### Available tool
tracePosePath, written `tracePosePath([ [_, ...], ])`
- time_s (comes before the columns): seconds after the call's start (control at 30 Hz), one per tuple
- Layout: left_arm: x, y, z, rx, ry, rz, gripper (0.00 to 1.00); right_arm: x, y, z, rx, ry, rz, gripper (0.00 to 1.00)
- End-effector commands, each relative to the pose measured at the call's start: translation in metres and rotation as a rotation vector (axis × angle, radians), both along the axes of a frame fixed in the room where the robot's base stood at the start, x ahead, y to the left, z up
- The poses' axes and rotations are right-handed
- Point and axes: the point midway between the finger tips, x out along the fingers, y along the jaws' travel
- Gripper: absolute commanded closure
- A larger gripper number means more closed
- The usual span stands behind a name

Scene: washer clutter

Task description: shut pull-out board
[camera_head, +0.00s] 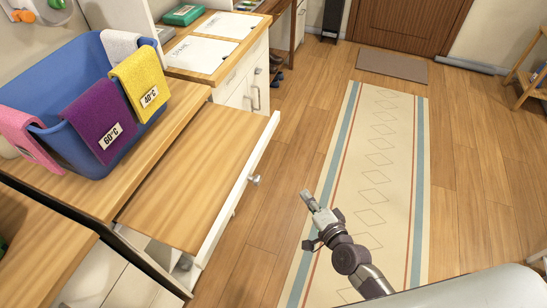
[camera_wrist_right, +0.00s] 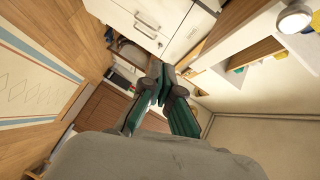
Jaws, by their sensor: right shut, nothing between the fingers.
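The pull-out board (camera_head: 195,165) is a wooden slab with a white front edge and a round metal knob (camera_head: 255,180). It is drawn out from the counter under the blue basket. My right gripper (camera_head: 307,196) is shut and empty, to the right of the knob and apart from it, over the patterned runner. In the right wrist view the gripper (camera_wrist_right: 157,72) shows with its fingers together, and the round knob (camera_wrist_right: 295,18) is at the top right, clear of the fingers. My left gripper is not in view.
A blue basket (camera_head: 70,70) with a pink, a purple and a yellow cloth over its rim stands on the wooden counter (camera_head: 165,125). A white cabinet (camera_head: 240,85) with handles stands farther back.

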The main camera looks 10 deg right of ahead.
Motion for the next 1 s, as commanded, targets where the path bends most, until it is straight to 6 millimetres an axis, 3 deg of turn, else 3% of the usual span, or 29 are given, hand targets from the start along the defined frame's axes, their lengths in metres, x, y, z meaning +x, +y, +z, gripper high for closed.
tracePosePath([
  [0.03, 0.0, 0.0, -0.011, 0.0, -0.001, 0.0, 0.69, 0.006, 0.004, 0.024, 0.096, -0.051, -0.008, 1.0],
  [0.1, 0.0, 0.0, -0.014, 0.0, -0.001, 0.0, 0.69, 0.01, 0.008, 0.055, 0.201, -0.094, -0.015, 1.0],
  [0.23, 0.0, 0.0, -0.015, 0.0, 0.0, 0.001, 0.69, 0.014, 0.011, 0.081, 0.292, -0.129, -0.017, 1.0],
  [0.47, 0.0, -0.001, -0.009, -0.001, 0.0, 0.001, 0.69, 0.042, 0.018, 0.086, 0.3, -0.133, -0.019, 1.0],
  [0.8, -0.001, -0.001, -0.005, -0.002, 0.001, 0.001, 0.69, 0.112, 0.037, 0.084, 0.296, -0.132, -0.018, 1.0],
  [1.0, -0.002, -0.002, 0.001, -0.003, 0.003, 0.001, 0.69, 0.124, 0.063, 0.084, 0.297, -0.129, -0.017, 1.0],
])
